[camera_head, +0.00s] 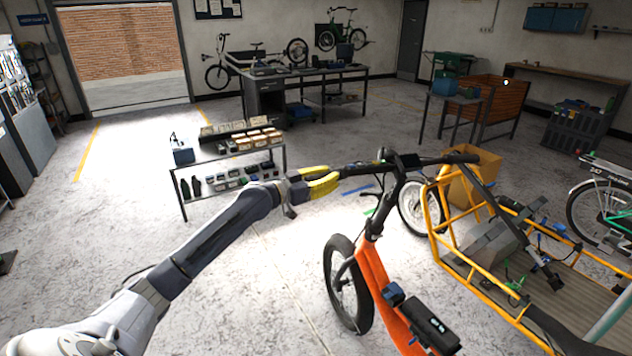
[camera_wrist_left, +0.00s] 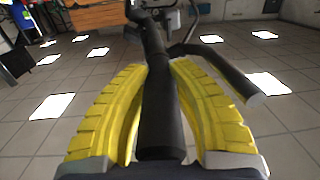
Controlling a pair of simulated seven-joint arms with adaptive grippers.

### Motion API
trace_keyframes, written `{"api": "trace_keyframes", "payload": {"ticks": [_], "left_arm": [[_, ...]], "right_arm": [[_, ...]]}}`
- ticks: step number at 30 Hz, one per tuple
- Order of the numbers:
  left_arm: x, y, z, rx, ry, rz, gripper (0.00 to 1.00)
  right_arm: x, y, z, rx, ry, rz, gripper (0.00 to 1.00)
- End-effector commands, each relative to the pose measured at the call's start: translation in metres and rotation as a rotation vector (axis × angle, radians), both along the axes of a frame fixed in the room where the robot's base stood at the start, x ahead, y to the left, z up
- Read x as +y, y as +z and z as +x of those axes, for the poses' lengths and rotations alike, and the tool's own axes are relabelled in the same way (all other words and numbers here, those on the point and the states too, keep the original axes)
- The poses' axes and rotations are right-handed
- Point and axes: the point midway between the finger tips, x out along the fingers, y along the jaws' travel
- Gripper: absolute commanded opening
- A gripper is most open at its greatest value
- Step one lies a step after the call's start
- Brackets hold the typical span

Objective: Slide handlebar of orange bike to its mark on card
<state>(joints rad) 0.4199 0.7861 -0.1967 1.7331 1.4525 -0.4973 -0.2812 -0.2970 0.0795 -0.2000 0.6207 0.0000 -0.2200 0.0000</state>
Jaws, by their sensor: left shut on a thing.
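The orange bike (camera_head: 376,272) stands upright in the lower middle of the head view. Its black handlebar (camera_head: 430,160) runs left to right above the front wheel. My left gripper (camera_head: 322,182), with yellow ribbed fingers, is at the handlebar's left end. In the left wrist view, the gripper (camera_wrist_left: 158,115) is shut around the black grip (camera_wrist_left: 157,105), one finger on each side. Another black bar (camera_wrist_left: 225,75) angles off to the right there. I cannot make out the card or its mark. My right gripper is not in view.
A yellow-framed cargo bike (camera_head: 440,228) stands close on the right, with a cardboard box (camera_head: 474,176) near it. A low shelf table (camera_head: 232,185) with small goods stands behind my left arm. A workbench (camera_head: 300,72) is further back.

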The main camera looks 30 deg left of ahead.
Motion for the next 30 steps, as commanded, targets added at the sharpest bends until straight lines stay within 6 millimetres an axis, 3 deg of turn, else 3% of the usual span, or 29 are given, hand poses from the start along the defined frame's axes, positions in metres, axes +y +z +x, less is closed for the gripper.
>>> {"api": "trace_keyframes", "payload": {"ticks": [1, 11, 12, 17, 26, 30], "left_arm": [[-0.004, 0.013, 0.001, -0.020, -0.005, -0.007, 0.00], [-0.005, 0.015, 0.002, -0.022, -0.006, -0.009, 0.00], [-0.005, 0.015, 0.002, -0.022, -0.006, -0.009, 0.23], [-0.005, 0.012, 0.002, -0.018, -0.005, -0.007, 0.40], [-0.003, 0.008, 0.000, -0.011, -0.005, -0.003, 0.40], [0.002, 0.007, -0.009, -0.009, -0.004, -0.001, 0.40]], "right_arm": [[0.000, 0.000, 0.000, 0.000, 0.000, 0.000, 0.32], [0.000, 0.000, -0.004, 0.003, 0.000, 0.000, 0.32], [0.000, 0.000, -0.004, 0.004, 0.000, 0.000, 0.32], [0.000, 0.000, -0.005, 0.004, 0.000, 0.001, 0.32], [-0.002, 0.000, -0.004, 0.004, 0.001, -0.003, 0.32], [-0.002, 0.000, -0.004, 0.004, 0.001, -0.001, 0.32]]}}
